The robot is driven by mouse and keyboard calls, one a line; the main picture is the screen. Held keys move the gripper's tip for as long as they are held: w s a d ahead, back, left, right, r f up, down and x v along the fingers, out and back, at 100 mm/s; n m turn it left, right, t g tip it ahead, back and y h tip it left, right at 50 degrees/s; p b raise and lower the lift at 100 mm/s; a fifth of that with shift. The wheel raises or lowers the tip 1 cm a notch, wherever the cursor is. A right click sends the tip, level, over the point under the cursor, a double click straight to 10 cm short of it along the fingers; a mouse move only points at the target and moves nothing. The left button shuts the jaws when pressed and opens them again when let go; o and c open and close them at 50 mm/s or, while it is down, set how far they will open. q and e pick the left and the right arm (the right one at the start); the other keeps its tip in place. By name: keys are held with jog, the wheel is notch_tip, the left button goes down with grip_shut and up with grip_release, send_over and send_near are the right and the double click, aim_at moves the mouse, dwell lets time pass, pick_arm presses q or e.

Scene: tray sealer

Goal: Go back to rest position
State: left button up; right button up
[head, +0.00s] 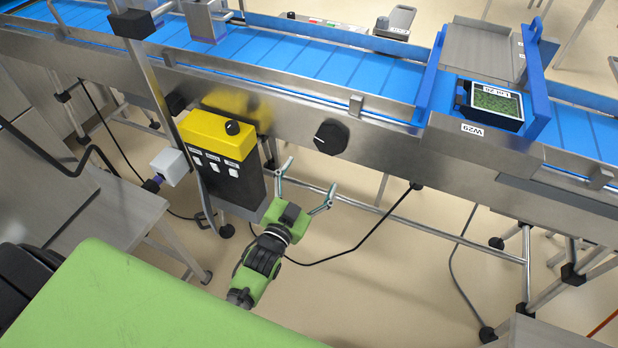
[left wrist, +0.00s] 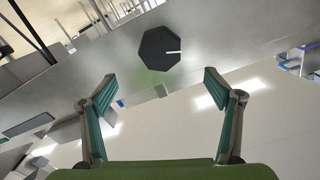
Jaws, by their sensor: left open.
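My left gripper (head: 307,192) is open and empty, in front of the conveyor's lower side. Its two fingers spread apart in the left wrist view (left wrist: 158,108), with nothing between them. A black rotary knob (head: 331,137) sits on the conveyor's metal side panel, just beyond the fingertips and apart from them. The same knob shows ahead of the fingers in the left wrist view (left wrist: 160,48). My right gripper is in neither view.
A blue conveyor belt (head: 270,52) runs across the back. A weighing station holds a black tray of green contents (head: 494,103). A yellow-topped control box (head: 217,136) with switches stands left of my gripper. A grey table (head: 120,215) is at left. Floor shows below the conveyor.

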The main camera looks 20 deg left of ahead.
pick_arm(q)
jog(key=shift+s, duration=0.25)
dwell(0.3)
jog(key=s+d+f+g, duration=0.1)
jog(key=s+f+g, duration=0.45)
jog(key=f, duration=0.85)
jog(key=s+d+f+g, duration=0.1)
jog(key=s+f+g, duration=0.1)
jog(key=s+f, duration=1)
jog(key=s+a+f+g, duration=0.1)
jog(key=s+f+g, duration=0.2)
jog(key=s+f, duration=0.4)
jog(key=s+a+f+n+g, duration=0.1)
jog(key=s+f, duration=0.5)
jog(key=s, duration=0.7)
jog(key=s+a+f+n+g, duration=0.1)
jog(key=s+a+f+g, duration=0.2)
jog(key=s+f+g, duration=0.2)
jog(key=s+f, duration=0.2)
jog(key=s, duration=0.2)
jog(key=shift+s+f+y, duration=0.3)
jog(key=shift+s, duration=0.1)
jog(key=shift+o, duration=0.3)
jog(key=shift+a+g, duration=0.1)
jog(key=shift+g, duration=0.15)
